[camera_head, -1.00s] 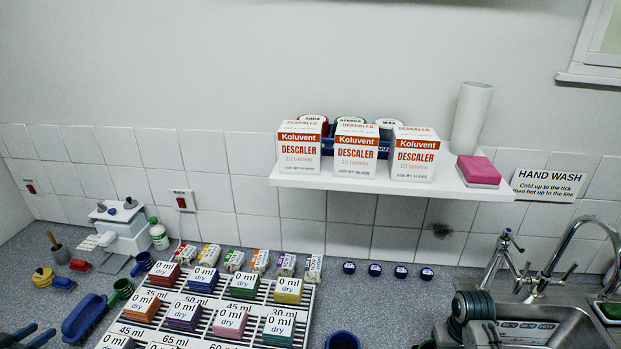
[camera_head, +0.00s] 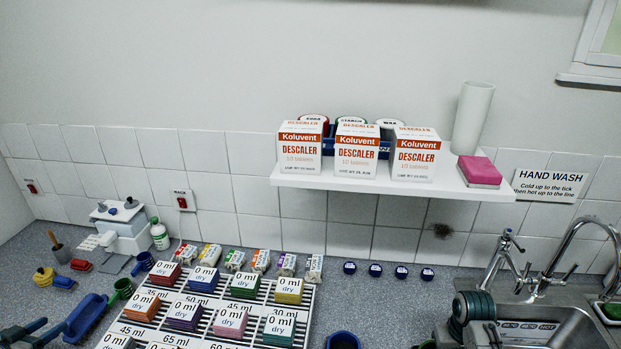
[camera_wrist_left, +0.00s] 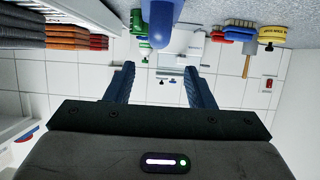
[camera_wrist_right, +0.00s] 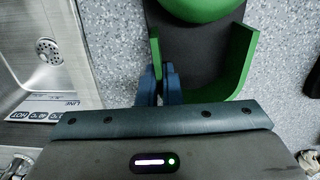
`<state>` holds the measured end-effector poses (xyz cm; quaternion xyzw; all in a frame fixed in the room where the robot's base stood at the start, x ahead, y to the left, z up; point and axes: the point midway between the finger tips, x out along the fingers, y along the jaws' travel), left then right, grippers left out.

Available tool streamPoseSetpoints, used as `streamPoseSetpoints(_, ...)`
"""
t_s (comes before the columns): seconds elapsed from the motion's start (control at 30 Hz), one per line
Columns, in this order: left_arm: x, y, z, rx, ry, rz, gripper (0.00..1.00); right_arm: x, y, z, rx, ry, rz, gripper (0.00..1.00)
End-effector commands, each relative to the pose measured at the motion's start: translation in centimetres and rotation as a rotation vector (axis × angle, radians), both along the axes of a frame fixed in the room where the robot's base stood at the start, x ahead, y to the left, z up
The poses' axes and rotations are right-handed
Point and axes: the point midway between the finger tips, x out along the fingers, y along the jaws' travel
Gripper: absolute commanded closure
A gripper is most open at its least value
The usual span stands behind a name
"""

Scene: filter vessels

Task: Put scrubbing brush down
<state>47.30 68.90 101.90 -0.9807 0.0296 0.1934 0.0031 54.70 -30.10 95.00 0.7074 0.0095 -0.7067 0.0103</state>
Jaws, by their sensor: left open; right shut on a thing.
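A long blue brush (camera_head: 85,318), seemingly the scrubbing brush, lies on the counter left of the slatted rack. My left gripper (camera_head: 42,331) is open and empty beside its near left end. In the left wrist view my open left gripper (camera_wrist_left: 165,85) has a blue handle (camera_wrist_left: 164,20) just beyond the gap between its fingers. In the right wrist view my right gripper (camera_wrist_right: 163,85) is shut on the thin green wall of a dark, green-sided holder (camera_wrist_right: 195,55). A round green thing shows at the holder's far end, cut off by the frame.
The rack (camera_head: 262,337) bears several labelled colored stacks. A white dispenser (camera_head: 121,236), a green-capped bottle (camera_head: 159,236) and small brushes stand behind on the left. A sink (camera_head: 560,325) with a tap is at the right. A shelf (camera_head: 400,182) holds descaler boxes.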

Motion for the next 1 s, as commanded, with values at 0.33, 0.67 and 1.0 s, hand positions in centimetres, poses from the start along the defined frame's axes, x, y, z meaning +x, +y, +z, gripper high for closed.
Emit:
streamPoseSetpoints(0.33, 1.8, -0.1, -0.7, -0.001, -0.002, 0.005, 0.51, -0.1, 0.0, -0.2, 0.0, 0.004, -0.001, 1.0)
streamPoseSetpoints(0.67, 3.4, -0.2, -1.4, 0.001, -0.001, 0.003, 0.51, -0.1, 0.0, -0.2, 0.0, 0.004, -0.001, 1.0)
streamPoseSetpoints(1.0, 4.4, -0.3, -1.9, 0.0, -0.001, 0.003, 0.51, -0.1, 0.0, -0.2, 0.0, 0.004, -0.001, 1.0)
